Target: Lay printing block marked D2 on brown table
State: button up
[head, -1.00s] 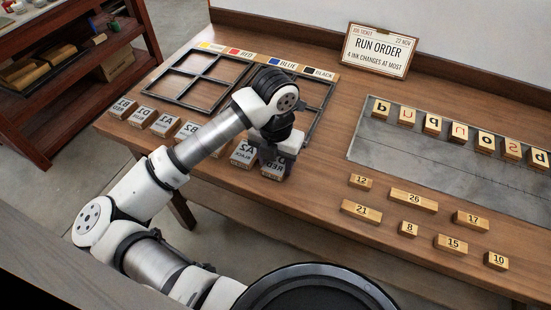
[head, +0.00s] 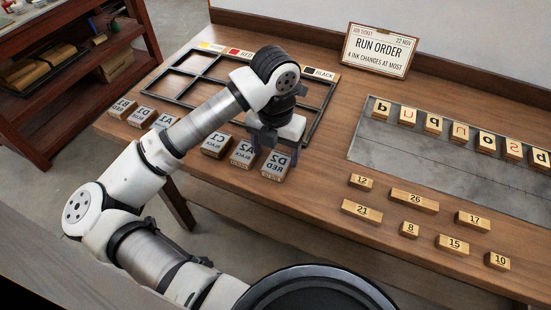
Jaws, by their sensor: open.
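The printing block marked D2 (head: 277,166), with "RED" under the mark, sits on the brown table (head: 325,225) near its front edge, at the right end of a row of blocks. I see no contact between the fingers and the block.
Block A2 (head: 243,154) is close to the left of D2, with C1 (head: 216,145) beyond it. My arm hides part of the row. A dark frame (head: 318,115) lies behind. Numbered wooden pieces (head: 361,209) and a grey letter tray (head: 400,150) are to the right.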

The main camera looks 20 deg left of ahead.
aim_at(276, 166)
notch_tip(276, 166, up, 8)
jog(key=shift+b, duration=0.35)
